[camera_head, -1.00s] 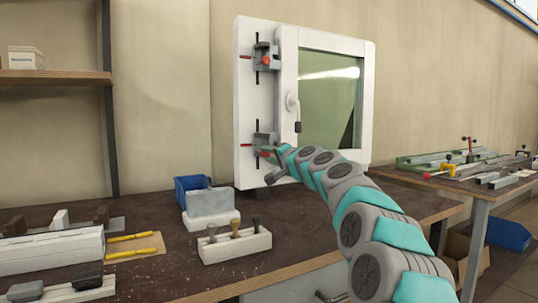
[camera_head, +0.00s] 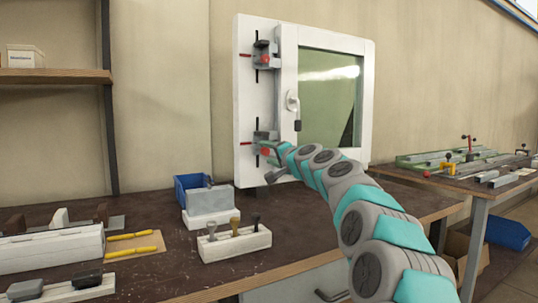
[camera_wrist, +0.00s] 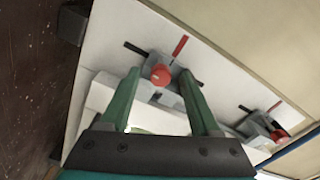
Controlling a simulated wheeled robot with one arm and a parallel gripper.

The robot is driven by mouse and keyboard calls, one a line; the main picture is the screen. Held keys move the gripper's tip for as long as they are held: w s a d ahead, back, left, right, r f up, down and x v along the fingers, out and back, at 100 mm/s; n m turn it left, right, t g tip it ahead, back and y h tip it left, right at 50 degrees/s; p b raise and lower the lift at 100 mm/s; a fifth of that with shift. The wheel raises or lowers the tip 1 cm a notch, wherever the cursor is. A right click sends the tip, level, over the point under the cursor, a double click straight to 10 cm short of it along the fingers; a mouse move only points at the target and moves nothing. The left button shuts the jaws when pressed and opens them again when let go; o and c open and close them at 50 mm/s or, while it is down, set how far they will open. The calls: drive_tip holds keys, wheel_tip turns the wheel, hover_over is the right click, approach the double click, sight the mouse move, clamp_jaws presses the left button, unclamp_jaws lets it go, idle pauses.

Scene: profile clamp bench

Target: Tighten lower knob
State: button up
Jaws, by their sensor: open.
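The lower knob is a red round knob (camera_head: 265,151) on the lower grey clamp (camera_head: 262,136), at the left edge of a white framed panel (camera_head: 367,100). In the wrist view the lower knob (camera_wrist: 160,75) shows between the tips of my two green fingers. My gripper (camera_wrist: 159,79) is open, with one finger on each side of the knob and a visible gap to each. In the head view my gripper (camera_head: 271,151) is at the lower clamp. Whether the fingertips reach down to the knob's depth is hard to tell.
The upper clamp (camera_head: 263,50) with its own red knob sits higher on the same panel edge. Below, the bench holds a blue bin (camera_head: 187,187) and a white tool block (camera_head: 236,245).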

drive_tip(key=b+v, duration=0.2)
drive_tip(key=v, duration=0.5)
drive_tip(key=shift+s+d, duration=0.25)
drive_tip(key=shift+s, duration=0.05)
